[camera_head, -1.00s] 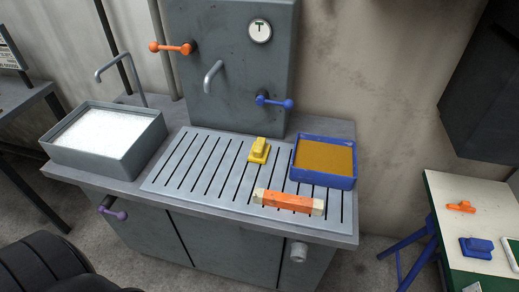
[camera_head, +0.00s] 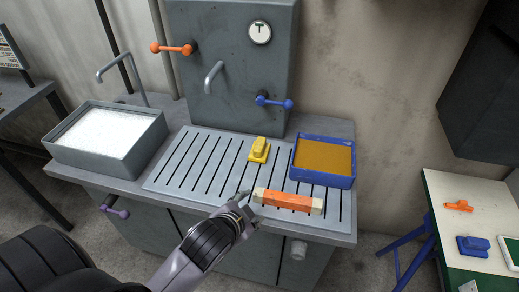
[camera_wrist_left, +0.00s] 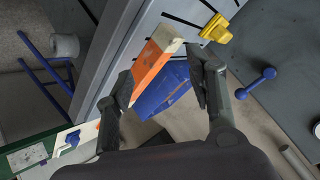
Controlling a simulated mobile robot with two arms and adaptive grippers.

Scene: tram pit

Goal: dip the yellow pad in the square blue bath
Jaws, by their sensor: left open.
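The yellow pad (camera_head: 259,149), a block with a raised grip, sits on the slotted drainboard. It also shows at the top of the left wrist view (camera_wrist_left: 217,28). The square blue bath (camera_head: 352,165), filled with brown liquid, stands just right of the pad; its blue wall shows in the left wrist view (camera_wrist_left: 165,92). My left gripper (camera_head: 244,200) is open and empty at the drainboard's front edge, in front of the pad and near the left end of an orange block. In the left wrist view its two fingers (camera_wrist_left: 162,88) are spread apart. My right gripper is not in view.
An orange block with pale ends (camera_head: 288,200) lies on the drainboard in front of the bath. A grey basin of white foam (camera_head: 108,160) stands at left. Orange (camera_head: 172,47) and blue (camera_head: 274,102) levers and a spout stick out from the back panel. A side table (camera_head: 475,215) stands at right.

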